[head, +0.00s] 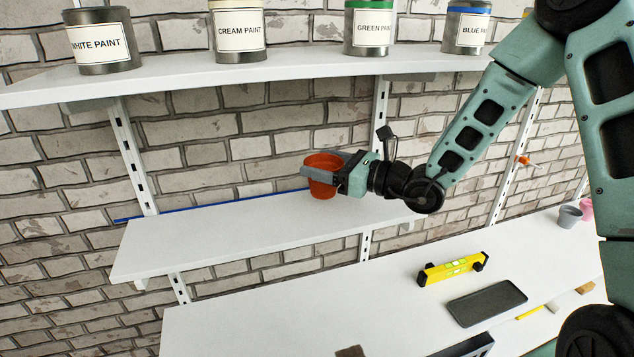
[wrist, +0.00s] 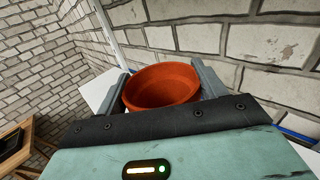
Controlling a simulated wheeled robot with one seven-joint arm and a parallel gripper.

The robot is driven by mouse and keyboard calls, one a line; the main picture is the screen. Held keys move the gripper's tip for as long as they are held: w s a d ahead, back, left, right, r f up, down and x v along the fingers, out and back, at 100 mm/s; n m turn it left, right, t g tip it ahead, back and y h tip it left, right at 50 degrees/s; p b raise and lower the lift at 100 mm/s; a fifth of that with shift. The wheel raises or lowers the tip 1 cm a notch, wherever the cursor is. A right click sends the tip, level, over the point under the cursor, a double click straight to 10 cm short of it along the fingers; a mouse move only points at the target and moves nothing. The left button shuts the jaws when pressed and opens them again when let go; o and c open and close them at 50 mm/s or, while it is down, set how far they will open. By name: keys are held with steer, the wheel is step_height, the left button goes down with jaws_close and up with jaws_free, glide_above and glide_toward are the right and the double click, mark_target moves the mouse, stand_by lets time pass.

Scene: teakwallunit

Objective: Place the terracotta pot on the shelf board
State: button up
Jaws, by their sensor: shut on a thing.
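The terracotta pot (head: 322,188) is orange-red and upright in the head view, and it also shows between the fingers in the wrist view (wrist: 160,87). My gripper (head: 322,172) is shut on the pot near its rim. The white shelf board (head: 210,243) is the middle shelf on the wall, and the pot is over its back right part. I cannot tell whether the pot's base touches the board. The board's right end is partly hidden by my arm.
An upper shelf (head: 290,73) with several paint cans, including cream paint (head: 237,30), hangs above. A blue strip (head: 170,214) runs along the board's back edge. The board's left part is clear. Below, a white bench (head: 230,325) holds a yellow level (head: 452,268) and a dark tray (head: 486,303).

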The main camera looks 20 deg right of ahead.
steer(key=shift+f+p, duration=0.55)
steer(key=shift+f, duration=1.75)
steer(key=shift+f, duration=0.15)
steer(key=o, duration=1)
steer(key=shift+o, duration=0.2)
